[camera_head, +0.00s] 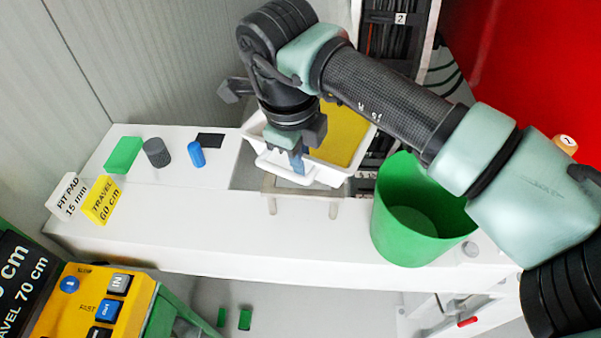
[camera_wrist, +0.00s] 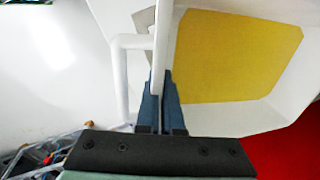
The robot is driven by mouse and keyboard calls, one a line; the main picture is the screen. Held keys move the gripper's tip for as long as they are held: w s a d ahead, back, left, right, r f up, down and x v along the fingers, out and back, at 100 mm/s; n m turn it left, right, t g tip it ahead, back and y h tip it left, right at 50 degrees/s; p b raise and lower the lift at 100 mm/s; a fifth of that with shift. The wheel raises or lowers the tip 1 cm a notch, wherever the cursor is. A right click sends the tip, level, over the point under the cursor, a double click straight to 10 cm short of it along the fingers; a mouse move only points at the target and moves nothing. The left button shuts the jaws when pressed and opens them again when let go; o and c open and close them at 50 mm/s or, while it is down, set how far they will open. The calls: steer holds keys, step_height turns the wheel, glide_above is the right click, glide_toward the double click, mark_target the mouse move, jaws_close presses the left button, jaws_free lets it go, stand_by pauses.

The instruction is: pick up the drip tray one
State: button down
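The drip tray is a white tray with sloping walls and a yellow floor. In the head view its white wall (camera_head: 322,172) shows behind and right of my gripper (camera_head: 298,163). In the wrist view the tray (camera_wrist: 250,122) fills the upper right, with a white handle bar on its left side. My gripper (camera_wrist: 162,95) points down at the tray's near side; its blue fingers are close together with a thin white part of the tray between them. My wrist and fingers hide part of the rim in the head view. Whether the tray is lifted is hard to tell.
A small grey stand (camera_head: 305,192) is below the tray. A green bin (camera_head: 400,230) stands to its right. A green block (camera_head: 123,155), dark cylinder (camera_head: 157,152) and blue cylinder (camera_head: 197,154) are on the white bench at left.

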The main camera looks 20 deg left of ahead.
steer(key=shift+r+b, duration=0.6)
steer(key=shift+r, duration=2.2)
steer(key=shift+w+r, duration=0.1)
